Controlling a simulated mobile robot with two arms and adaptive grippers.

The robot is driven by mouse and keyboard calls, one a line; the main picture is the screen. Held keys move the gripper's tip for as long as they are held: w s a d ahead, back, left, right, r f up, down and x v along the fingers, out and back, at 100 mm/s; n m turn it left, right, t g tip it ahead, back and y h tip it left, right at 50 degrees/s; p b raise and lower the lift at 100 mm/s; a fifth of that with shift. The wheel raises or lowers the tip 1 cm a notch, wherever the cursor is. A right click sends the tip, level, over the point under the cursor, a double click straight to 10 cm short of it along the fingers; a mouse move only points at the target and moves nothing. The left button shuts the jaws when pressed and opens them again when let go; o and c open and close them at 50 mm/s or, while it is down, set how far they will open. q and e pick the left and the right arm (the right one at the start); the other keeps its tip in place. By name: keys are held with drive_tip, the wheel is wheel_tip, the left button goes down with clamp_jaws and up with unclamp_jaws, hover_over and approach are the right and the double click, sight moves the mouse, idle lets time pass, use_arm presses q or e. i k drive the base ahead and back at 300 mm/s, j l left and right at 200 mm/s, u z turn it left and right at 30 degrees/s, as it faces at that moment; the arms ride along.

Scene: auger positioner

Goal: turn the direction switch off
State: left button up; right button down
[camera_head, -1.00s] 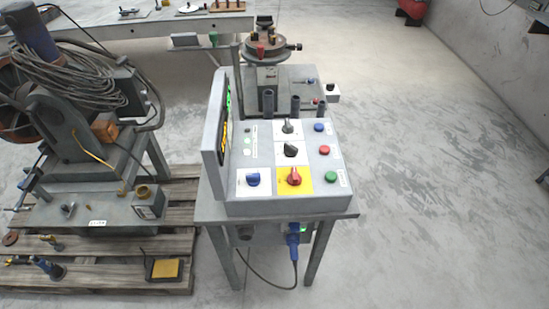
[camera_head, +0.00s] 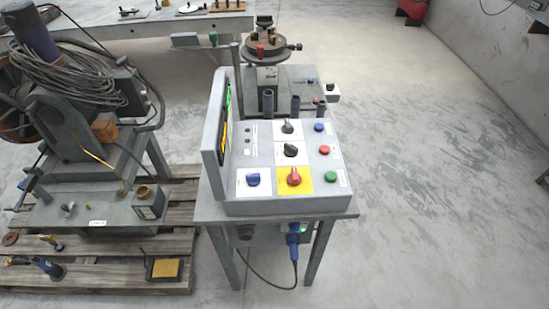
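A grey control box (camera_head: 275,208) stands on a small metal table. Its sloped face carries two black rotary knobs on white plates, an upper one (camera_head: 288,127) and a lower one (camera_head: 290,150). A red rotary switch (camera_head: 294,177) sits on a yellow plate, and a blue knob (camera_head: 253,180) sits on a white plate to its left. The labels are too small to read, so I cannot tell which knob is the direction switch. Neither of my grippers is in view.
Blue (camera_head: 319,127), red (camera_head: 324,150) and green (camera_head: 331,175) buttons line the box's right side. An upright display panel (camera_head: 212,135) flanks its left. A rotary positioner (camera_head: 268,48) stands behind. Cabled machinery (camera_head: 75,140) fills the left; the floor at right is clear.

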sight(291, 151)
drive_tip(key=l+u, duration=0.2)
drive_tip(key=u, duration=0.3)
drive_tip(key=l+u, duration=0.2)
drive_tip(key=u, duration=0.3)
drive_tip(key=l+u, duration=0.15)
drive_tip(key=l, duration=0.3)
drive_tip(key=l+u, duration=0.15)
drive_tip(key=l, duration=0.3)
drive_tip(key=k+l+u, duration=0.1)
drive_tip(key=l, duration=0.35)
drive_tip(key=k+l+u, duration=0.15)
drive_tip(key=l, duration=0.3)
drive_tip(key=k+l, duration=0.2)
drive_tip(key=k, duration=0.2)
drive_tip(key=k+l, duration=0.15)
drive_tip(key=k, duration=0.2)
